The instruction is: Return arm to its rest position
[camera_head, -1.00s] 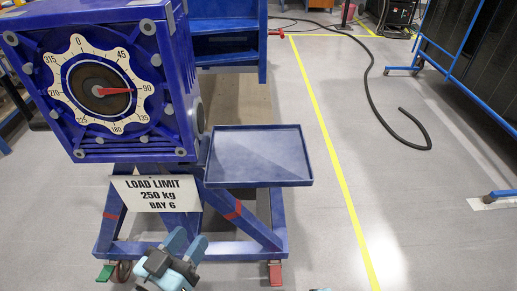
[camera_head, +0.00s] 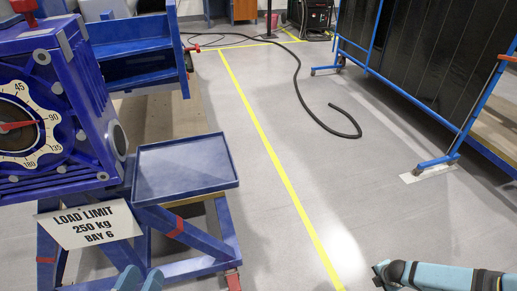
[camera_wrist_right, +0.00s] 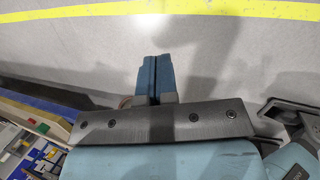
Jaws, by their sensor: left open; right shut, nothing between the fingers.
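The blue rotary jig (camera_head: 95,95) stands at the left, partly cut off by the picture edge. Its cream dial (camera_head: 48,137) has a red pointer (camera_head: 18,126) directed at about the 90 mark. My right arm (camera_head: 430,276) shows at the bottom right over bare floor. In the right wrist view my right gripper (camera_wrist_right: 154,62) has its blue fingers together with nothing between them, over grey floor.
An empty blue tray (camera_head: 186,167) sticks out right of the jig. A load limit sign (camera_head: 88,224) hangs on the stand. A yellow floor line (camera_head: 270,160) runs past, with a black hose (camera_head: 303,92) beyond. A blue-framed rack (camera_head: 440,75) stands right.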

